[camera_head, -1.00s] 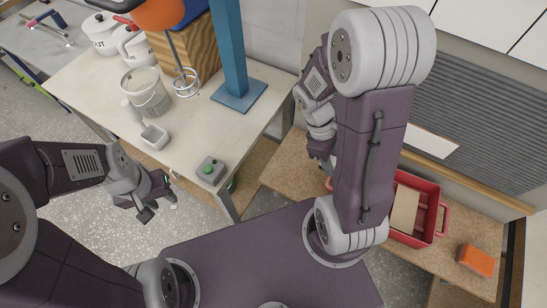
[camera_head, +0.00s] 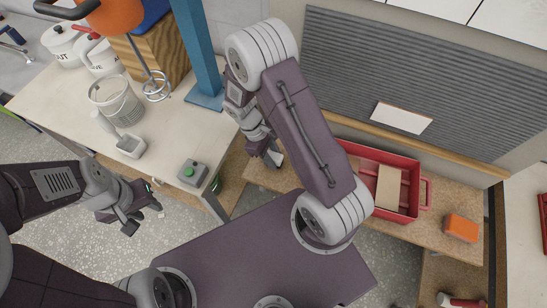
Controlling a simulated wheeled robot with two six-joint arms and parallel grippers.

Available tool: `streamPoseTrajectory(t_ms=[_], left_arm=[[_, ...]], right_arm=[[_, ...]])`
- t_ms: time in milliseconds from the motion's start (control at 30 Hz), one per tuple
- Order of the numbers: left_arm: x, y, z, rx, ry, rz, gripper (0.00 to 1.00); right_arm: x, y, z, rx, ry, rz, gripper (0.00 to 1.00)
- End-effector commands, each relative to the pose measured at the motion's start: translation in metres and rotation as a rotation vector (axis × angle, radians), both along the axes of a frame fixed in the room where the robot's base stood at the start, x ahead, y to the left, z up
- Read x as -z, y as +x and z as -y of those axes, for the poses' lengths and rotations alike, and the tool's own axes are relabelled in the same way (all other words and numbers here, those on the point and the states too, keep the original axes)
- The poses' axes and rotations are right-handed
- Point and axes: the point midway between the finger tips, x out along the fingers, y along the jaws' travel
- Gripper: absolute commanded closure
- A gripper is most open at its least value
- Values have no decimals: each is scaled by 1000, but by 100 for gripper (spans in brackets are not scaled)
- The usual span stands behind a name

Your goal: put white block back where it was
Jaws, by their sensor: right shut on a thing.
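My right gripper (camera_head: 268,153) hangs at the left end of the brown bench, left of the red tray. It is shut on a small whitish thing, which looks like the white block (camera_head: 275,159); only part of it shows, and my fingers and arm hide the rest. I cannot tell whether it touches the bench. My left gripper (camera_head: 147,217) is empty over the floor in front of the pale table, its fingers apart.
The red tray (camera_head: 424,193) with a tan board (camera_head: 388,187) stands on the brown bench (camera_head: 440,237), an orange block (camera_head: 461,228) right of it. A white card (camera_head: 401,117) leans behind. The pale table (camera_head: 60,105) holds a green-button box (camera_head: 193,173), bucket (camera_head: 118,104) and pots.

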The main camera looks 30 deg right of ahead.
Motion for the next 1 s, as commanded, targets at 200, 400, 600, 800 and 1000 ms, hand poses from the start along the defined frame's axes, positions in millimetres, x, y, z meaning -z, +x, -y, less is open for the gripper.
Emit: streamPoseTrajectory(t_ms=[200,400,600,800,1000], left_arm=[[0,0,0,0,0,0,64],[1,0,0,0,0,0,64],[1,0,0,0,0,0,64],[-1,0,0,0,0,0,64],[-5,0,0,0,0,0,64]], right_arm=[[6,0,0,1,0,2,100],[8,0,0,0,1,1,60],[8,0,0,0,1,1,46],[3,1,0,0,0,1,46],[-36,14,-11,-2,0,8,46]])
